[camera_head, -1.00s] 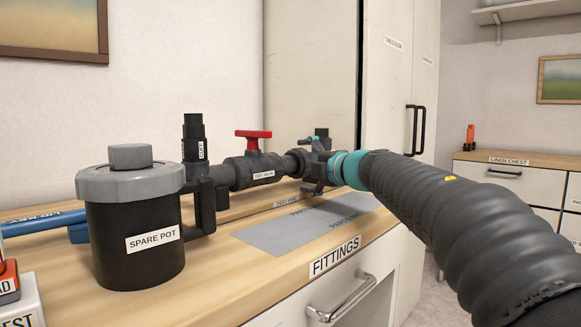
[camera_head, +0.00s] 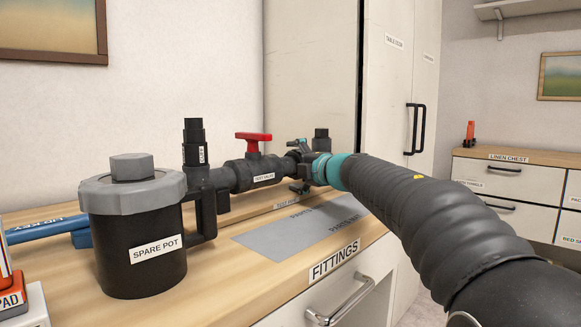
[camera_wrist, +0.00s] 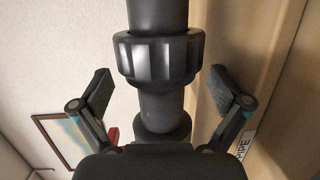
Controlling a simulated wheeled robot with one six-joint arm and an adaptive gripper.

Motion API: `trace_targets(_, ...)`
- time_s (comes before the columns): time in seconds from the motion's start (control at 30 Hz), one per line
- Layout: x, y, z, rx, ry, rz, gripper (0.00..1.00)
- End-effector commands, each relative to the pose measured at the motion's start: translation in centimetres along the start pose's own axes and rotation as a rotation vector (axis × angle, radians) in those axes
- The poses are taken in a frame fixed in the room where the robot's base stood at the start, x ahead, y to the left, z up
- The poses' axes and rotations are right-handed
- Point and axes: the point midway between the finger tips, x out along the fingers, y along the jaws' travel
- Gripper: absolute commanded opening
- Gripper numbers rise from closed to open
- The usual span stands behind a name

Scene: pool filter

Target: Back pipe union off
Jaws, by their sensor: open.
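The pipe union is a black ribbed nut (camera_wrist: 158,57) around the dark pipe (camera_wrist: 160,105), in the upper middle of the wrist view. My gripper (camera_wrist: 160,92) is open, with one finger on each side of the pipe and a gap on both sides. The fingertips are roughly level with the nut's lower edge in that view, not touching it. In the head view my gripper (camera_head: 301,168) is at the right end of the pipe run and hides most of the union. The test valve (camera_head: 245,174) with its red handle (camera_head: 254,138) is left of it.
The spare pot (camera_head: 134,230) stands at the front left of the wooden counter. A blue tool (camera_head: 50,228), partly hidden, lies behind it. A grey mat (camera_head: 275,241) lies bare in front of the pipe. A tall white cabinet (camera_head: 312,70) stands close behind my gripper.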

Motion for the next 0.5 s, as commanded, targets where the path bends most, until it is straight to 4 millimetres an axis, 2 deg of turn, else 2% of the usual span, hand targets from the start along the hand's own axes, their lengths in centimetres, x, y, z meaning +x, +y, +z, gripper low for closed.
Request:
trace_targets(0.13, 0.10, -0.85, -0.01, 0.009, 0.000, 0.031, 1.00)
trace_targets(0.27, 0.05, -0.25, -0.01, 0.012, 0.001, 0.048, 1.00)
trace_targets(0.5, 0.11, -0.42, 0.01, 0.013, 0.001, 0.044, 1.00)
